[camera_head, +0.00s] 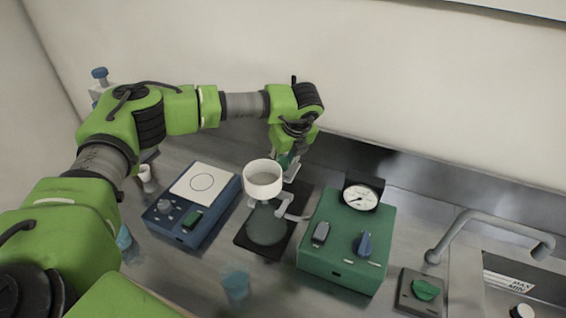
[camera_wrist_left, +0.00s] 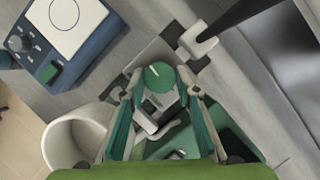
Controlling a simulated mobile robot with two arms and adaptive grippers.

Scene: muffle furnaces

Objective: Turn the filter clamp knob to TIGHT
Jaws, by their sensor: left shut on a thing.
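The filter clamp knob (camera_wrist_left: 160,76) is a round green knob with a white pointer line. In the left wrist view it sits between the fingertips of my left gripper (camera_wrist_left: 160,80), which is shut on it. In the head view my left gripper (camera_head: 288,163) reaches down just behind the white filter funnel (camera_head: 263,185), and the knob cannot be made out there. The funnel stands above a dark glass flask (camera_head: 266,227). The pointer line tilts toward the upper left in the wrist view. No TIGHT marking can be read. My right gripper is not in view.
A blue stirrer (camera_head: 192,228) stands left of the flask, and a green pump box (camera_head: 346,245) with a gauge (camera_head: 360,195) stands right. A blue beaker (camera_head: 236,284) is in front. A tap (camera_head: 490,222) and sink lie at right. The wall is close behind.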

